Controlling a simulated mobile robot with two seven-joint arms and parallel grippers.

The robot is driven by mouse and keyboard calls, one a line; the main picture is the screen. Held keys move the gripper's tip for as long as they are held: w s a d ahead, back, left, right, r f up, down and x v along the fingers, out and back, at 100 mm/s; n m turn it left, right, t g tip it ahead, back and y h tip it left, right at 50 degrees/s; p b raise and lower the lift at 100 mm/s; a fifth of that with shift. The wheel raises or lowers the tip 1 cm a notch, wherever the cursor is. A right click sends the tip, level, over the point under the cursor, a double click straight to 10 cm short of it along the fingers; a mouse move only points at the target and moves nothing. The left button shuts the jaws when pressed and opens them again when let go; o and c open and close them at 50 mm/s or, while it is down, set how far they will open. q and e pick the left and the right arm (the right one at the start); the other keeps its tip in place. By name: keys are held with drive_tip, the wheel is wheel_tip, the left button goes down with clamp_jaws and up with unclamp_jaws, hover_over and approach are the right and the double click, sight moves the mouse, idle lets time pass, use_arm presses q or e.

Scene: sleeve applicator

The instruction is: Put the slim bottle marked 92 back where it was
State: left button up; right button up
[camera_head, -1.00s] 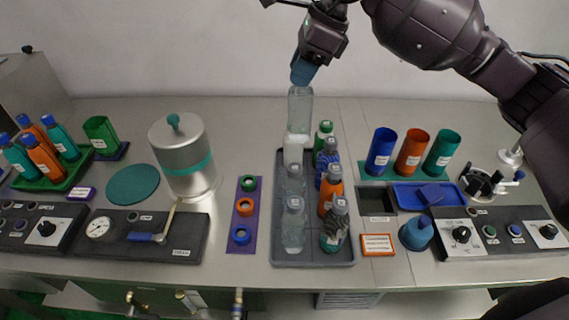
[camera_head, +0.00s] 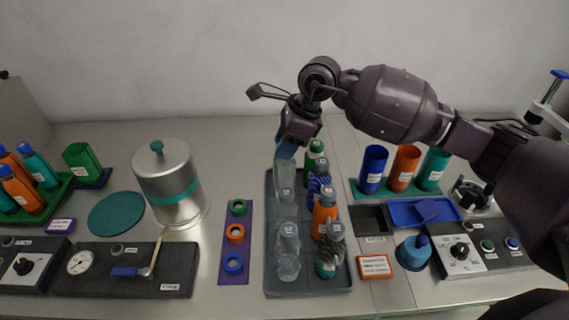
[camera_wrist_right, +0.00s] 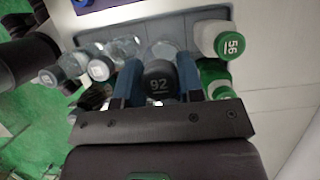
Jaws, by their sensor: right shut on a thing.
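My left gripper is not in view.
Clear bottles (camera_head: 288,258) stand in front in the left column. Orange (camera_head: 325,212), green and blue bottles fill the right column close by. A purple strip with coloured rings (camera_head: 235,205) lies left; a small dark bin (camera_head: 371,219) is right.

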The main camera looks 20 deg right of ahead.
sight(284, 163)
drive_tip(key=shift+f, duration=0.9)
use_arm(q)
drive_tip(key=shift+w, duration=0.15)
use_arm(e)
drive_tip(key=shift+f, duration=1.95)
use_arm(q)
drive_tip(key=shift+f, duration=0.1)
use_arm(e)
drive_tip(key=shift+f, duration=0.1)
drive_tip(key=o, duration=0.4)
drive_tip(key=shift+f, duration=0.1)
drive_tip(key=o, duration=0.5)
drive_tip(key=shift+c, duration=0.2)
drive_tip(key=shift+r, duration=0.25)
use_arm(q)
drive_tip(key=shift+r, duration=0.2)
use_arm(e)
drive_tip(key=v, duration=1.2)
